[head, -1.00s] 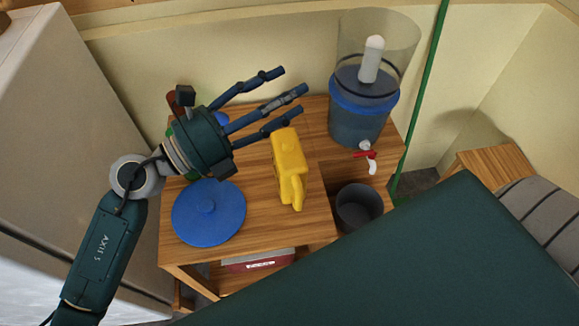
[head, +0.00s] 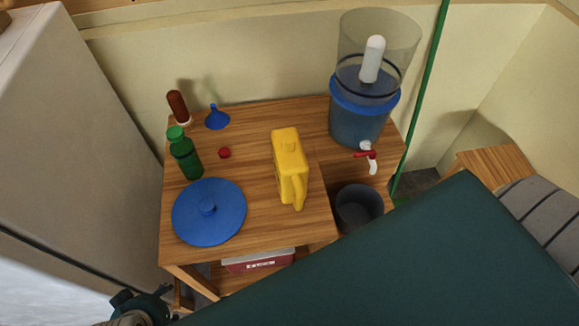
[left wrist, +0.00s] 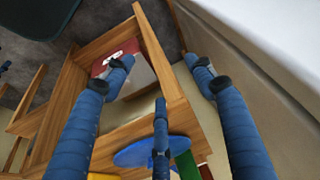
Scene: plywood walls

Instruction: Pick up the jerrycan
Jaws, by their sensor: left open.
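The yellow jerrycan (head: 289,160) stands upright on the wooden table, right of the blue lid, with its handle toward the front. No gripper touches it. In the left wrist view only a yellow sliver, likely the jerrycan (left wrist: 103,177), shows at the bottom edge. My left gripper (left wrist: 162,88) is open and empty, its three blue fingers spread in front of the table's front side. In the head view only a dark part of my left gripper or wrist (head: 140,305) shows at the bottom left edge; its fingers cannot be made out there. My right gripper is not in view.
The table holds a blue lid (head: 220,221), green bottle (head: 186,157), red-brown bottle (head: 178,107), blue funnel (head: 217,119) and red cap (head: 224,153). Right are a water dispenser (head: 358,122) and a dark bucket (head: 345,212). A red box (head: 258,263) sits below. A pale cabinet (head: 70,130) stands left.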

